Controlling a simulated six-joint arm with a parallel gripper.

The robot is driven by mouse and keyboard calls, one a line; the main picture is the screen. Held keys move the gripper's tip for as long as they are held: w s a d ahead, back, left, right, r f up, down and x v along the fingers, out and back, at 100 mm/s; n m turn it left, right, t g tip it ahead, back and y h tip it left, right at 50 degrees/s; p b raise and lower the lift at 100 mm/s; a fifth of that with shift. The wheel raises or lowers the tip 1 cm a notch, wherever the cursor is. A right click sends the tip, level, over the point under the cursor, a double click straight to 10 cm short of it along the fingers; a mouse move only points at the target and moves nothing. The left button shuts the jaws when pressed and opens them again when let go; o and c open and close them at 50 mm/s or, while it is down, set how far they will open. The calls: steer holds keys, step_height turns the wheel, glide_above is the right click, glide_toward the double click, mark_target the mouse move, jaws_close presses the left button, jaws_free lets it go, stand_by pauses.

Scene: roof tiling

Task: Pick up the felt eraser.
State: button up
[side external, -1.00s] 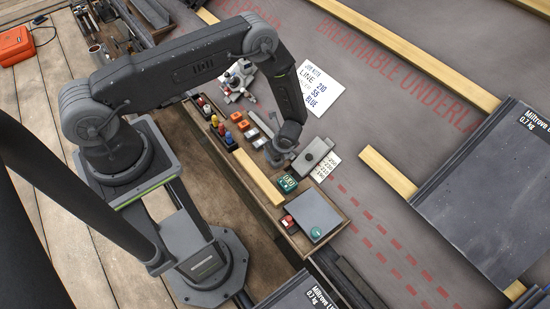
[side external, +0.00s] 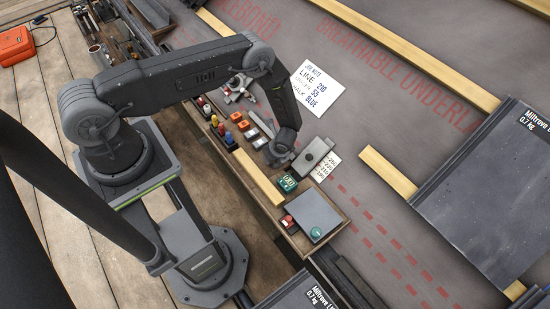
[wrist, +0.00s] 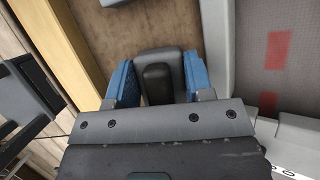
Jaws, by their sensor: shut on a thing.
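The felt eraser, a grey block with a dark raised grip (wrist: 157,82), shows in the wrist view between the two blue finger pads of my gripper (wrist: 156,84). The pads stand against its left and right sides, and my gripper is shut on it. Its near end is hidden by the gripper body. In the side view my gripper (side external: 276,155) is low over the long wooden tray (side external: 236,172), and the eraser cannot be made out there. Whether it touches the tray floor is unclear.
A green item (side external: 288,183), a grey pad (side external: 316,212) and a red item (side external: 288,222) are nearer. Open underlay (side external: 385,110) stretches to the right.

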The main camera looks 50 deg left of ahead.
steer(key=shift+c, duration=0.6)
